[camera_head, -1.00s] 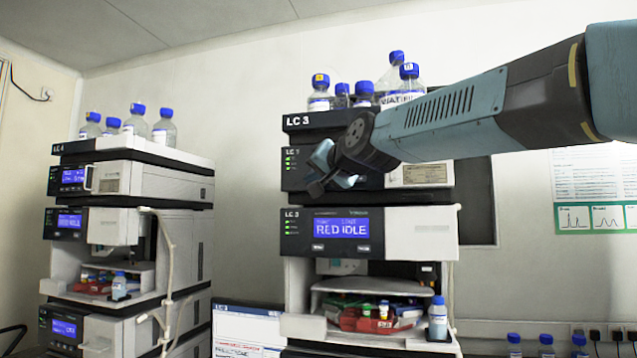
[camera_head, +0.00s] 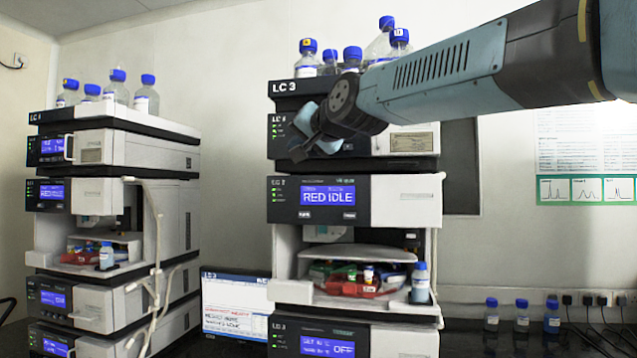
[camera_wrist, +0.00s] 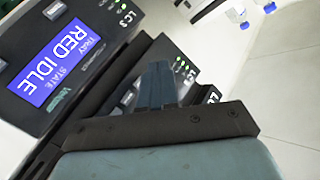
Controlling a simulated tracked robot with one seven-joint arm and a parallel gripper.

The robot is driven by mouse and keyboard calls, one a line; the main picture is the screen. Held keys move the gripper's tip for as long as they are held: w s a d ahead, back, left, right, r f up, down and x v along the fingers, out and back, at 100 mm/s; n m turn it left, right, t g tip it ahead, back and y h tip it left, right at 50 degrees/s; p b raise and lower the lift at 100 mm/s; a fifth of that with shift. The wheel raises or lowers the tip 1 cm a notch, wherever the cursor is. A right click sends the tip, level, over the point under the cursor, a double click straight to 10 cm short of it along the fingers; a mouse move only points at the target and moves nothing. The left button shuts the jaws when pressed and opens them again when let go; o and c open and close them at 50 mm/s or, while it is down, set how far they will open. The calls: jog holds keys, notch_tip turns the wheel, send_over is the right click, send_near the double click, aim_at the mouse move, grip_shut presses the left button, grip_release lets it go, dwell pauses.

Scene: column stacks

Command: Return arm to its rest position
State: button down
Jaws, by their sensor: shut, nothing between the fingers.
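My arm reaches in from the right edge of the head view. My gripper (camera_head: 303,139) is in front of the upper modules of the LC 3 stack (camera_head: 355,203) and hides part of the module under the top one. Its fingers look shut and empty. In the wrist view the closed fingers (camera_wrist: 158,84) point up the picture, with the stack's blue "RED IDLE" screen (camera_wrist: 55,63) at the upper left. I cannot tell how far the fingers are from the stack's front.
A second stack, LC 4 (camera_head: 120,148), stands at the left with bottles on top. Bottles (camera_head: 399,42) also stand on LC 3, close to my arm. A monitor (camera_head: 236,303) sits between the stacks. Small bottles (camera_head: 521,316) stand on the bench at the right, near wall sockets.

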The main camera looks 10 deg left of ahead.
jog(key=s+d+f+g+h, duration=0.1)
jog(key=s+d+f+h, duration=0.3)
jog(key=d+f, duration=0.65)
jog(key=s+d+f+g+h, duration=0.1)
jog(key=s+d+f+h, duration=0.2)
jog(key=d+f, duration=0.8)
jog(key=s+d+f+g+h, duration=0.3)
jog(key=s+d+f+g, duration=0.1)
jog(key=s+d+f, duration=1.1)
jog(key=shift+s+d+f+m+g+h, duration=0.2)
jog(key=shift+s+d+m+g+h, duration=0.2)
jog(key=shift+s+d, duration=0.6)
jog(key=shift+w+d, duration=0.1)
jog(key=shift+w, duration=0.1)
dwell(1.9)
